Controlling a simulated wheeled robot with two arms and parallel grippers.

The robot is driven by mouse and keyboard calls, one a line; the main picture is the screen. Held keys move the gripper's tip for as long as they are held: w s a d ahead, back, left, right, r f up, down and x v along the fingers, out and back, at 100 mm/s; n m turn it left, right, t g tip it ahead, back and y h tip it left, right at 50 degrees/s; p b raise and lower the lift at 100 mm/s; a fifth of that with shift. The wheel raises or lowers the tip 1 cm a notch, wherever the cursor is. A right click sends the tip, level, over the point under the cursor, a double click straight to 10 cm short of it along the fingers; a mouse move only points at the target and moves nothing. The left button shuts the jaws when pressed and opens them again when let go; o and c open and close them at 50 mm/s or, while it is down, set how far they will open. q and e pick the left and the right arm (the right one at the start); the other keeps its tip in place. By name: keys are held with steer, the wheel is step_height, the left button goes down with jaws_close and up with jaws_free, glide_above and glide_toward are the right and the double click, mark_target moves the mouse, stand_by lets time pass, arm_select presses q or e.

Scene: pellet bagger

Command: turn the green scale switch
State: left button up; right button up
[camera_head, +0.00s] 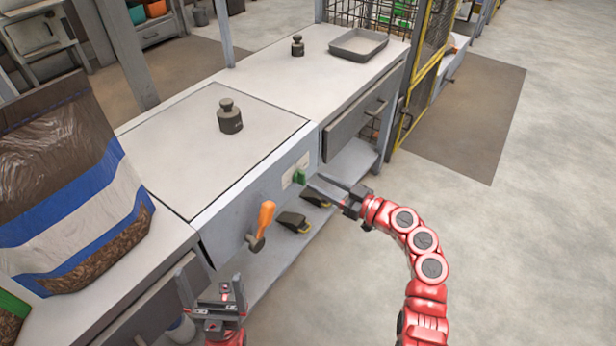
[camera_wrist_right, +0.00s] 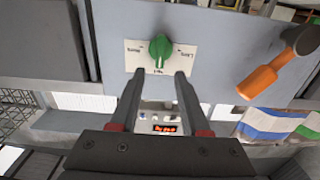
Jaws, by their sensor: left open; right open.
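The green scale switch (camera_head: 300,177) sits on the front panel of the scale bench, on a pale label plate. In the right wrist view the green switch (camera_wrist_right: 160,50) lies just beyond and between my right gripper's fingertips. My right gripper (camera_head: 318,186) is open, and its fingers point at the switch from the right; in the wrist view a gap shows between the fingertips (camera_wrist_right: 160,76) and the switch. My left gripper (camera_head: 208,285) is open and empty, low at the bench's front left, apart from the switch.
An orange-handled lever (camera_head: 265,220) is on the same panel, left of the switch. Black pedals (camera_head: 293,221) sit below. A weight (camera_head: 230,116) stands on the scale plate. Another weight (camera_head: 297,45) and a grey tray (camera_head: 358,44) are farther back. A large bag (camera_head: 60,190) stands left.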

mark_target(305, 175)
steer(key=shift+x, duration=2.35)
steer(key=shift+c, duration=0.3)
jaws_close()
